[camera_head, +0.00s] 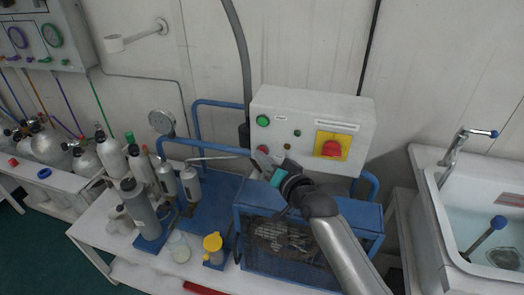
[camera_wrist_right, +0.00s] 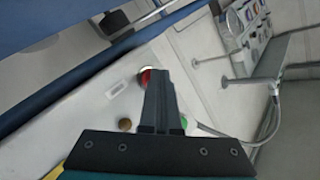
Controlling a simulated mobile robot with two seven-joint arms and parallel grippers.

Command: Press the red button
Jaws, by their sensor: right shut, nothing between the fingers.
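The red button (camera_head: 262,149) is at the lower left of the white control box (camera_head: 300,108), mostly hidden behind my right gripper. In the right wrist view the red button (camera_wrist_right: 145,75) shows beside the fingertips, partly covered by them. My right gripper (camera_head: 261,160) comes from the lower right and points at the box front. Its fingers (camera_wrist_right: 157,74) are shut and empty, with the tips at or very close to the button; I cannot tell whether they touch it. My left gripper is not in view.
A green button (camera_head: 263,121) sits above the red one. A red rotary knob (camera_head: 331,149) on a yellow plate (camera_head: 345,138) is on the box's right. Below is a blue caged compressor frame (camera_head: 255,197). Gas cylinders (camera_head: 110,155) stand left, a sink (camera_head: 430,180) right.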

